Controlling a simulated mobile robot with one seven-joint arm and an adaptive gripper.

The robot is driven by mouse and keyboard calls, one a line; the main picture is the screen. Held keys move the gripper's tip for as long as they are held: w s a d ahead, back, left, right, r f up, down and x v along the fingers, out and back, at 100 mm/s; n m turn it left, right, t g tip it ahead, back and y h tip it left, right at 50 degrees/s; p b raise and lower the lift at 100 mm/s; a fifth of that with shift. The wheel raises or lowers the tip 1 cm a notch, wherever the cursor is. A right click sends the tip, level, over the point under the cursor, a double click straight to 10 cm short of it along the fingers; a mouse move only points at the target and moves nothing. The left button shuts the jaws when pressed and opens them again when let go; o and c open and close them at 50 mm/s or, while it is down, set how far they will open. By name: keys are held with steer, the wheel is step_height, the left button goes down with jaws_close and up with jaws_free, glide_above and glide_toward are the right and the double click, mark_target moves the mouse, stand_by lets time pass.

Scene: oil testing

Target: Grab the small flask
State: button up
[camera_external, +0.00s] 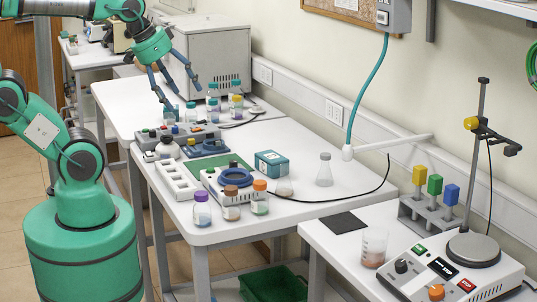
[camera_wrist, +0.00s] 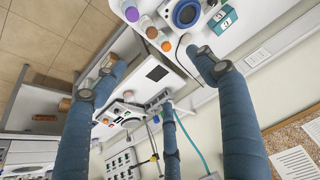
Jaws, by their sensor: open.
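Several capped bottles (camera_external: 231,203) stand at the middle table's front edge. A teal box (camera_external: 271,163) and blue-ringed device (camera_external: 235,178) lie left of the flask. A teal hose (camera_external: 368,90) hangs behind it. A beaker (camera_external: 374,247) and stirrer (camera_external: 473,249) are on the near table.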

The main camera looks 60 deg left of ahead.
steer(key=shift+w, duration=0.1)
steer(key=n+g+p, duration=0.2)
steer(key=g+p, duration=0.3)
steer(key=p, duration=0.2)
glide_above(285, 165)
step_height(285, 165, down, 22)
steer(key=shift+a+f, duration=0.1)
steer(key=shift+f, duration=0.15)
steer(key=shift+w+f+g, duration=0.1)
steer(key=shift+f+g, duration=0.2)
steer(key=shift+f, duration=0.2)
steer(key=shift+f, duration=0.1)
